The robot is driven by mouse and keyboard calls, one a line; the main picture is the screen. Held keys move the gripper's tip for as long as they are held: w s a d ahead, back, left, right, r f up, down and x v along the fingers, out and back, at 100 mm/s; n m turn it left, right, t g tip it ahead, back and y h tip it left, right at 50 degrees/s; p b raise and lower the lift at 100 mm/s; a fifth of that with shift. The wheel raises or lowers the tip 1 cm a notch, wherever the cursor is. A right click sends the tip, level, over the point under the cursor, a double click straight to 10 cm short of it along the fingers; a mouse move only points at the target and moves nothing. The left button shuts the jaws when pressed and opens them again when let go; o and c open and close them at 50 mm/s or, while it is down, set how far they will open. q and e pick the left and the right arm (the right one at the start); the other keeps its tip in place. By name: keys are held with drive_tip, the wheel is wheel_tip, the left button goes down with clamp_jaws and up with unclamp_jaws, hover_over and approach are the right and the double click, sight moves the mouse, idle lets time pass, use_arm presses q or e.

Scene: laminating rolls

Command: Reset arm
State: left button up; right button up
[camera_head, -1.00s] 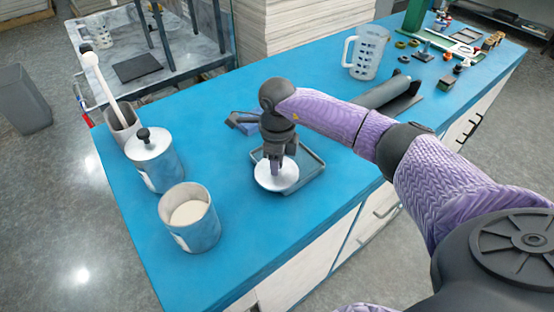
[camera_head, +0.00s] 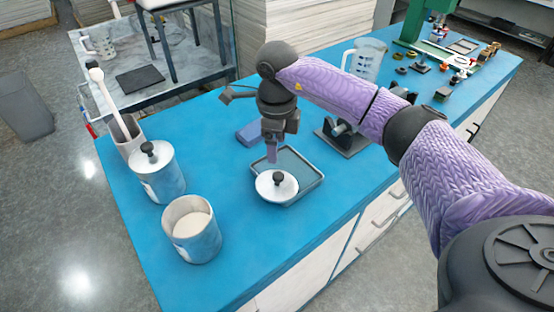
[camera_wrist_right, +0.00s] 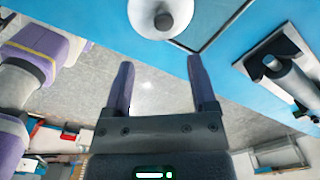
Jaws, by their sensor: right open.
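My right gripper (camera_head: 271,154) hangs over the far edge of a shallow grey tray (camera_head: 312,184), above and behind a round white lid (camera_head: 262,187) with a dark knob. The lid lies in the tray, partly over its left side, apart from the gripper. In the right wrist view my gripper (camera_wrist_right: 160,68) has its two purple fingers apart with nothing between them, and the lid (camera_wrist_right: 143,16) shows beyond the tips at the top. My left gripper is not in view.
An open blue-grey canister (camera_head: 198,245) with white contents stands at the front left. Behind it are a lidded canister (camera_head: 166,180) and a holder (camera_head: 128,145) with a white-headed tool. A black-based device (camera_head: 345,142), a clear jug (camera_head: 365,62) and small parts stand to the right.

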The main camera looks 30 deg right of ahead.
wheel_tip(320, 180, up, 3)
drive_tip(key=shift+f, duration=0.15)
